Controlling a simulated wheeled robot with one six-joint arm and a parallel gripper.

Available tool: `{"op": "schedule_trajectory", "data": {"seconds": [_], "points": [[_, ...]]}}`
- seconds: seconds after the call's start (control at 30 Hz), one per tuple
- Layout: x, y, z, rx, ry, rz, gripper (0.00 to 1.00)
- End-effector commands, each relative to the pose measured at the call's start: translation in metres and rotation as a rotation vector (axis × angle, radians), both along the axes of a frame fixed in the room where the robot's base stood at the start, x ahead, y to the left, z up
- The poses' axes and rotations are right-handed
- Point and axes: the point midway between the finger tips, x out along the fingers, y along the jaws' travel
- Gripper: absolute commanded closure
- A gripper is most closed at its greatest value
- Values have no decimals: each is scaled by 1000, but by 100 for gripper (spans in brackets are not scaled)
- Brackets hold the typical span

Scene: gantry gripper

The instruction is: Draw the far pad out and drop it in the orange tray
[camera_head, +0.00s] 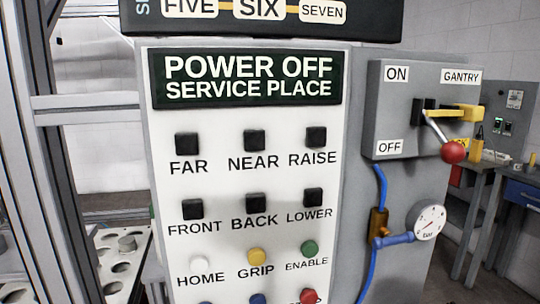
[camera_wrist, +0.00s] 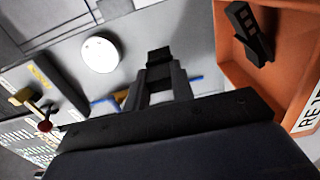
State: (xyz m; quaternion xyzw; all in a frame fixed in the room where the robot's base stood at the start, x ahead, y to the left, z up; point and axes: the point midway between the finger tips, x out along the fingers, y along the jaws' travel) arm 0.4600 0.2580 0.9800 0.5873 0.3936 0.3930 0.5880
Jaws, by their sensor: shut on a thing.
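In the wrist view my gripper (camera_wrist: 161,77) is shut on a small dark block (camera_wrist: 158,57), which sticks out past the fingertips. Most of the block is hidden by the fingers, so I cannot tell whether it is the far pad. The orange tray (camera_wrist: 287,62) is to the right of my gripper, with a gap between them. A black slotted piece (camera_wrist: 247,32) lies inside it. The tray's white label is cut off by the picture edge. Neither my gripper nor the tray shows in the head view.
A panel (camera_head: 250,180) with labelled buttons fills the head view. Beside it is a grey switch box (camera_head: 393,110) with a red-knobbed lever (camera_head: 454,151). A pressure gauge (camera_head: 430,221) and blue hose are below. A perforated plate (camera_head: 120,275) is at lower left, a workbench (camera_head: 475,165) at right.

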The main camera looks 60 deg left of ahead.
Motion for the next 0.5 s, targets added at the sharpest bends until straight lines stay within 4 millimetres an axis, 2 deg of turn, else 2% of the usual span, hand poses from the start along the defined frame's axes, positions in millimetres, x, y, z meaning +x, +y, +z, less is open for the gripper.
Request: {"op": "schedule_trajectory", "data": {"seconds": [0.03, 0.23, 0.5], "points": [[0, 0, -11, -1, 1, -1, 97], [0, 0, -34, 2, 1, -1, 97], [0, 0, -40, 2, 0, -1, 97]]}}
